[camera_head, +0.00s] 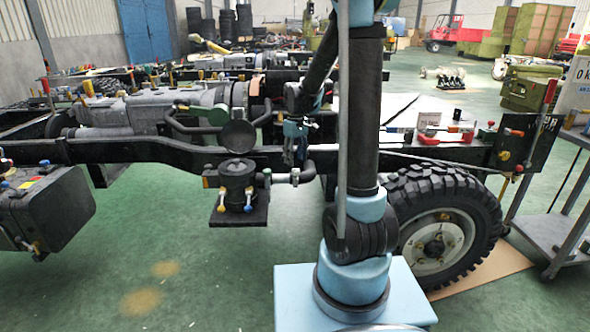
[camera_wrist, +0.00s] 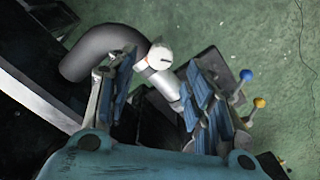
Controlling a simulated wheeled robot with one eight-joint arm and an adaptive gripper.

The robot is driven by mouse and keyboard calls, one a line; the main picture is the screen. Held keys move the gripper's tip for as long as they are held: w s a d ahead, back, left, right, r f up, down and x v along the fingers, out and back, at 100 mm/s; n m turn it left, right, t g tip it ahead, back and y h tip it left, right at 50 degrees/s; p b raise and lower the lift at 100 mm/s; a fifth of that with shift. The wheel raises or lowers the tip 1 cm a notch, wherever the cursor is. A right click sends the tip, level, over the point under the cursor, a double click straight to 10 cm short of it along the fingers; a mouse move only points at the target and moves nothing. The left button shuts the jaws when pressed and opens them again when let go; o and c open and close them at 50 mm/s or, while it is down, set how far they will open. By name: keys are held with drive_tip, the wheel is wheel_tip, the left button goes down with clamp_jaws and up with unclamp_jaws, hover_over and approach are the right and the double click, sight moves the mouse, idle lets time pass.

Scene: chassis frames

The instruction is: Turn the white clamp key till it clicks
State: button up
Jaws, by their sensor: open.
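The white clamp key (camera_wrist: 158,57) is a pale, round-ended piece with a dark slot, at the end of a curved dark pipe (camera_wrist: 98,45) in the wrist view. In the head view a small white piece (camera_head: 294,176) on the pipe beside the black pump appears to be the same key. My gripper (camera_wrist: 160,82) is open, its blue-padded fingers either side of the pale stem below the key, with gaps visible. I cannot tell whether either finger touches it.
The black pump (camera_head: 238,180) stands left of the pipe. Blue (camera_wrist: 246,75) and yellow (camera_wrist: 259,102) knobbed levers lie right of my fingers in the wrist view. The dark chassis rail (camera_head: 130,150) runs close by. A large tyre (camera_head: 478,200) is at right. Green floor is open at lower left.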

sight(296, 169)
drive_tip(key=shift+f, duration=2.5)
drive_tip(key=c, duration=1.1)
